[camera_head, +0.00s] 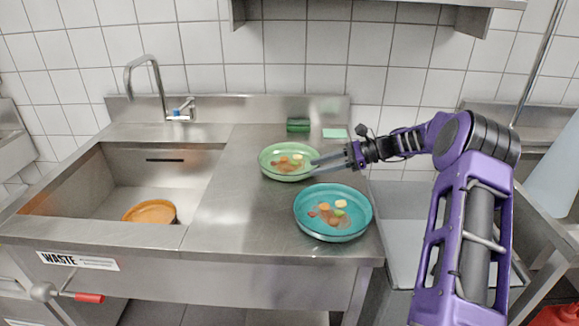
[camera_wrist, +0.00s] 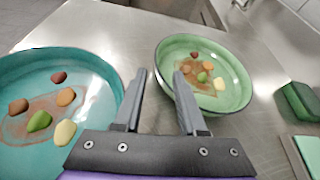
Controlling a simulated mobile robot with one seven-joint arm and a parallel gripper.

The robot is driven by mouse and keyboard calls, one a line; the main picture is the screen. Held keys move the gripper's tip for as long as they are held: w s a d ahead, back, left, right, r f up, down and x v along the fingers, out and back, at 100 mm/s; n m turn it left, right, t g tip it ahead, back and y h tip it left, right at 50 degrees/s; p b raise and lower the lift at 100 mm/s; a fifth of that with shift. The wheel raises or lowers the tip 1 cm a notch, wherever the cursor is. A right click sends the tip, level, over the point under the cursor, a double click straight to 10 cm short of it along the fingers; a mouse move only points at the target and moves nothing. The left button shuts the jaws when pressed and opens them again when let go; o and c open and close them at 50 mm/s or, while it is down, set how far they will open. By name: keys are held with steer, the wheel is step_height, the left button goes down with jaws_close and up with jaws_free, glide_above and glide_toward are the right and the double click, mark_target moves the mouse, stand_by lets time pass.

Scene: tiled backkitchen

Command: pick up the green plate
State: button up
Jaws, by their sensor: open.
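The green plate (camera_head: 270,172) lies on the steel counter near its back, with several bits of food and a brown smear on it. It also shows in the wrist view (camera_wrist: 232,104), to the right and ahead of the fingers. My gripper (camera_head: 316,167) is open and empty at the plate's right rim in the head view. In the wrist view my gripper (camera_wrist: 155,80) has its right finger overlapping the plate's near left rim; I cannot tell whether they touch. The left finger is outside the plate.
A teal plate (camera_head: 344,232) with food lies in front of the green one; in the wrist view it is left of my fingers (camera_wrist: 95,68). A dark green sponge (camera_head: 298,125) and light green cloth (camera_head: 335,133) lie behind. A sink (camera_head: 110,195) holding an orange bowl (camera_head: 150,212) is left.

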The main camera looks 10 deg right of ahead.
mark_target(296, 173)
steer(key=x, duration=0.7)
steer(key=shift+s+a+f+b, duration=0.1)
steer(key=shift+a+b, duration=0.1)
steer(key=shift+b, duration=0.1)
jaws_close()
stand_by(1.2)
